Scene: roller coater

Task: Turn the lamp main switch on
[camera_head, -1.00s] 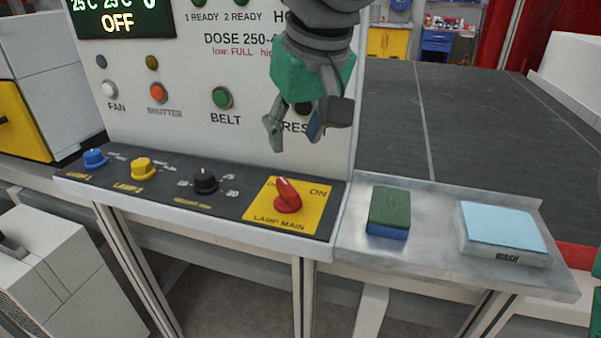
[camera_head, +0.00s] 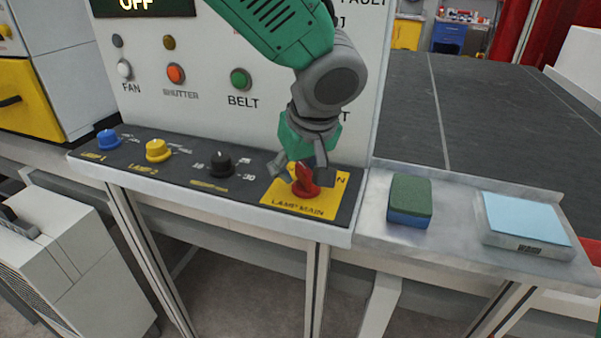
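The lamp main switch is a red rotary knob (camera_head: 306,184) on a yellow plate (camera_head: 283,200) at the right end of the sloped black control panel. The plate reads "LAMP MAIN"; the "ON" mark at its upper right is partly covered by my gripper. My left gripper (camera_head: 300,170) comes down from above, right at the knob. Its fingers are spread, one to the left of the knob and one behind its upper right. I cannot tell whether they touch it. The knob's upper part and pointing direction are partly hidden. My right gripper is not in view.
Blue (camera_head: 108,139), yellow (camera_head: 158,150) and black (camera_head: 221,164) knobs sit left on the same panel. The upright panel behind has FAN, SHUTTER and BELT (camera_head: 240,79) buttons. A green-blue sponge (camera_head: 410,199) and a light-blue pad (camera_head: 525,222) lie on the metal shelf to the right.

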